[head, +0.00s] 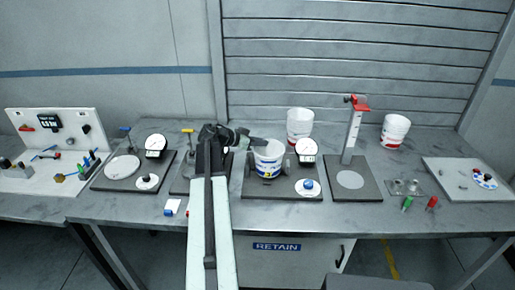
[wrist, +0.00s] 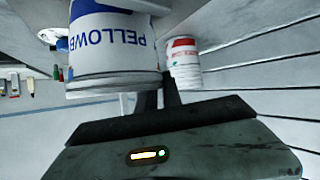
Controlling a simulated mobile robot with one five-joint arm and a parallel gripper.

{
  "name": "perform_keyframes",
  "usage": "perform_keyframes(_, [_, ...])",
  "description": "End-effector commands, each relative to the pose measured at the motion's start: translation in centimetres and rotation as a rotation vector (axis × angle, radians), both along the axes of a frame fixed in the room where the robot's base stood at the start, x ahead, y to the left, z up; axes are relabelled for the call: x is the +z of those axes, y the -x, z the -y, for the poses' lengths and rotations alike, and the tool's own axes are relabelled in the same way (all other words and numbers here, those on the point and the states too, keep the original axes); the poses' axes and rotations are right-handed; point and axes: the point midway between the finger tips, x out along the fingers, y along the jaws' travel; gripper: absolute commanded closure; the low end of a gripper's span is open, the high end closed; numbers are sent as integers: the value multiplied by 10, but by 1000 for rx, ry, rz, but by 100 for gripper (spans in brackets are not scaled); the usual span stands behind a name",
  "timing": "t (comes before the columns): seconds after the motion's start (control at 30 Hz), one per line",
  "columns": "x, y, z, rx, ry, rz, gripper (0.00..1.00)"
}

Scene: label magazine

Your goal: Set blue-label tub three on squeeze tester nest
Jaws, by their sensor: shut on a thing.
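The blue-label tub (head: 268,159), white with a 3 on its band, stands upright over the squeeze tester (head: 262,190), between two dark uprights. Its base is partly hidden, and I cannot tell whether it rests on the nest or hangs just above it. My gripper (head: 257,142) reaches in from the left and is shut on the tub near its rim. In the wrist view the tub (wrist: 112,45) appears upside down with blue lettering, close above the gripper (wrist: 160,98). The nest surface is hidden under the tub.
A dial gauge (head: 306,147) and a blue-knobbed dial (head: 308,187) sit at the tester's right. Red-label tubs stand behind (head: 300,122) and at far right (head: 395,130). A post stand (head: 351,150) is to the right. Another dial fixture (head: 124,168) lies left.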

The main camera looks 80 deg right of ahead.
Motion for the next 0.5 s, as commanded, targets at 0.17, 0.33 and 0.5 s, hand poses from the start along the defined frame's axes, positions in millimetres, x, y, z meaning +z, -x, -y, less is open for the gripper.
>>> perform_keyframes(0.17, [-23, 0, 0, 0, 0, 0, 100])
perform_keyframes(0.33, [-20, -3, -1, 4, 0, 0, 100])
perform_keyframes(0.5, [-23, -4, -1, 5, 0, 1, 79])
